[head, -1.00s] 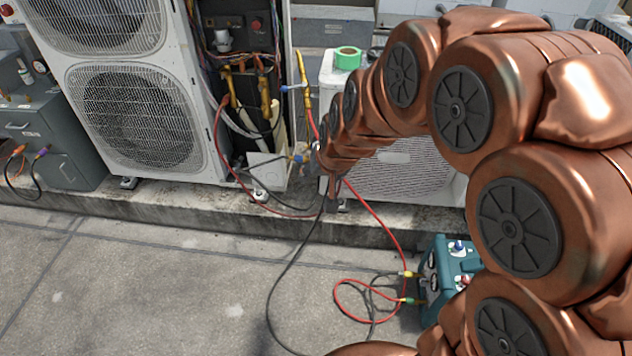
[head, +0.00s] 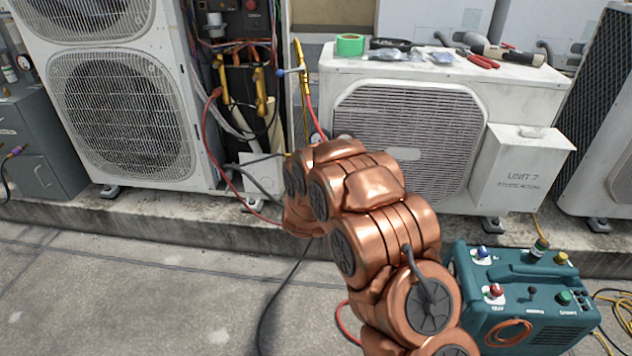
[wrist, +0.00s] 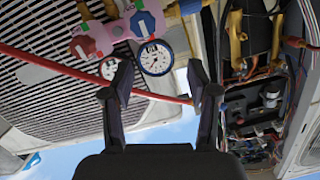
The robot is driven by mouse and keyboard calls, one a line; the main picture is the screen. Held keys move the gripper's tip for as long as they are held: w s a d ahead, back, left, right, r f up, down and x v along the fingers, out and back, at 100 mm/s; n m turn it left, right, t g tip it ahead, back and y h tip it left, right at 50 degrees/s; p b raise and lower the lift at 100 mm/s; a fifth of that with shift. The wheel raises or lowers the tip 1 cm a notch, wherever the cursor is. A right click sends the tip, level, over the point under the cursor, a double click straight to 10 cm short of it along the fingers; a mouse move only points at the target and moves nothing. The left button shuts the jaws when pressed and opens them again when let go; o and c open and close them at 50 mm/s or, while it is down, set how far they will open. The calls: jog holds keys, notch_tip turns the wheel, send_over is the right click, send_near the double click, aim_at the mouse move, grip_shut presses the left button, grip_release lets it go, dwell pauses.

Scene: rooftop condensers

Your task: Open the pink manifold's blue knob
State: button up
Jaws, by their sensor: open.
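The pink manifold (wrist: 117,30) shows at the top of the wrist view. Its blue knob (wrist: 143,23) is lobed and sits toward the manifold's right side. A pink-red lobed knob (wrist: 90,44) sits further left. Two round white gauges hang below, the clearer one being the right gauge (wrist: 155,58). My gripper (wrist: 160,72) is open, its two dark fingers spread below the manifold with the right gauge between their tips. I see no contact with the blue knob. In the head view my arm hides the manifold and gripper.
A red hose (wrist: 80,70) runs across the wrist view near the fingers. A white condenser (head: 455,82) carries tape and tools on top. An open wiring panel (head: 240,80) stands to its left. A teal machine (head: 540,290) stands at the lower right; the left floor is mostly clear.

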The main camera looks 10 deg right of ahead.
jog(key=shift+t+h, duration=0.7)
jog(key=shift+h, duration=0.1)
jog(key=shift+w+d+f+b, duration=0.6)
jog(key=shift+w+f+b, duration=0.2)
jog(key=shift+w, duration=0.55)
jog(key=shift+w+d+f+b, duration=0.6)
jog(key=shift+w+f+b, duration=0.2)
jog(key=shift+w, duration=0.6)
jog(key=shift+w+d+f+b, duration=0.65)
jog(key=shift+w+b, duration=0.2)
jog(key=shift+w, duration=0.5)
jog(key=shift+c, duration=0.2)
jog(key=shift+m, duration=0.3)
grip_shut()
